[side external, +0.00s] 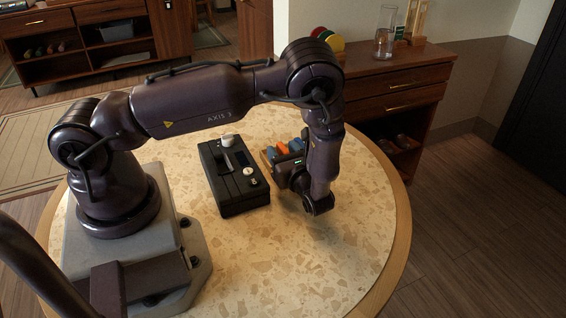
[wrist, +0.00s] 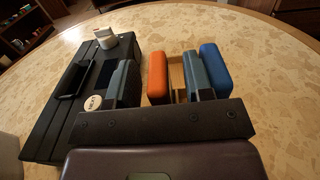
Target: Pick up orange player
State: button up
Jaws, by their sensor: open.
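The orange player (wrist: 157,77) is a rounded block, standing in a light wooden holder (wrist: 177,76). In the wrist view my gripper (wrist: 160,64) is open, with one finger left of the orange player and the other to its right. Gaps show on both sides of it, wider on the right. A blue player (wrist: 214,70) stands just right of the right finger. In the side view the orange player (side external: 282,148) shows behind my wrist, and the holder (side external: 265,160) is partly hidden by my gripper (side external: 282,165).
A black console (wrist: 65,105) with a white knob (wrist: 105,38) stands close left of my gripper; in the side view the console (side external: 240,190) is mid-table. The round speckled tabletop (side external: 330,260) is clear to the front and right. A wooden cabinet (side external: 400,95) stands behind.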

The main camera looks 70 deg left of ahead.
jog(key=shift+a, duration=0.6)
grip_shut()
jog(key=shift+r, duration=0.1)
